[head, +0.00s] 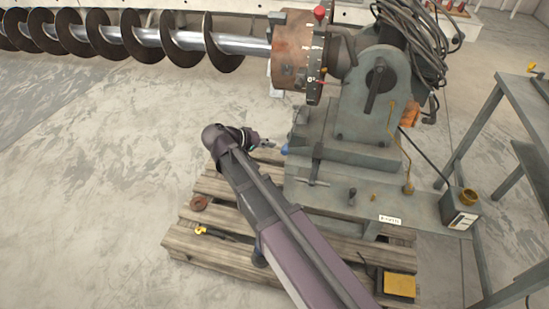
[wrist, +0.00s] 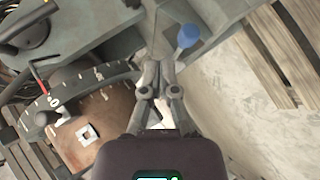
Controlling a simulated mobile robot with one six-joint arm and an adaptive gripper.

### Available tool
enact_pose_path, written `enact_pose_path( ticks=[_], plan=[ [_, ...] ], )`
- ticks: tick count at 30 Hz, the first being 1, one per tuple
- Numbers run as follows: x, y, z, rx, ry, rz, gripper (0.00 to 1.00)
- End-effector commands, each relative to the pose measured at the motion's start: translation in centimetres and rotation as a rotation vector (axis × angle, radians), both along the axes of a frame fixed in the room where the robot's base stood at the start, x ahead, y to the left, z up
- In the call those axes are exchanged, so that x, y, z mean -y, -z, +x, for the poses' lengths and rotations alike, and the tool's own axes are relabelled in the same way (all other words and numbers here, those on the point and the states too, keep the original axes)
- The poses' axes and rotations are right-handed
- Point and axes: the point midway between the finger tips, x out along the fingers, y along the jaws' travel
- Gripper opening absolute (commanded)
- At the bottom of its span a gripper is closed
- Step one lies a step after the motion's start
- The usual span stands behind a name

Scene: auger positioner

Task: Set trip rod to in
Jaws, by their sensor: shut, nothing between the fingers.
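A rod end with a blue round knob (wrist: 188,36) shows in the wrist view, up and to the right of my fingertips. The same blue knob (head: 285,149) is small in the head view, at the left edge of the machine base. I take it to be the trip rod, but no label confirms this. How far it sticks out is not clear. My gripper (wrist: 152,66) is shut and empty, apart from the knob. In the head view my gripper (head: 268,144) is just left of the knob, below the dial.
A graduated dial plate (wrist: 85,90) is left of my fingers. The auger (head: 180,38) and its rusty drum (head: 292,50) are above. A grey pedestal with a black lever (head: 376,84) stands right. A wooden pallet (head: 185,240) lies below; concrete floor is clear at left.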

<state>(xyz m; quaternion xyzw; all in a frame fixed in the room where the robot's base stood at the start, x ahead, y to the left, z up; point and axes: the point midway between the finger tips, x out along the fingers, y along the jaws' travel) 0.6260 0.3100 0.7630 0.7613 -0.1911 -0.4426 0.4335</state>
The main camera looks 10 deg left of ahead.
Motion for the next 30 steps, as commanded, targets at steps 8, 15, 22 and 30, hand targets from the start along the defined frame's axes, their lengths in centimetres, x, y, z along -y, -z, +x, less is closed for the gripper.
enact_pose_path(
  ticks=[8, 15, 22, 30],
  plan=[
    [-7.4, 1.6, -1.4, 0.141, -0.085, -0.084, 0.00],
    [-9.4, 1.4, -2.1, 0.188, -0.110, -0.106, 0.00],
    [-9.4, 1.3, -2.1, 0.189, -0.111, -0.107, 0.00],
    [-9.1, 1.5, -1.9, 0.188, -0.110, -0.107, 0.00]
  ],
)
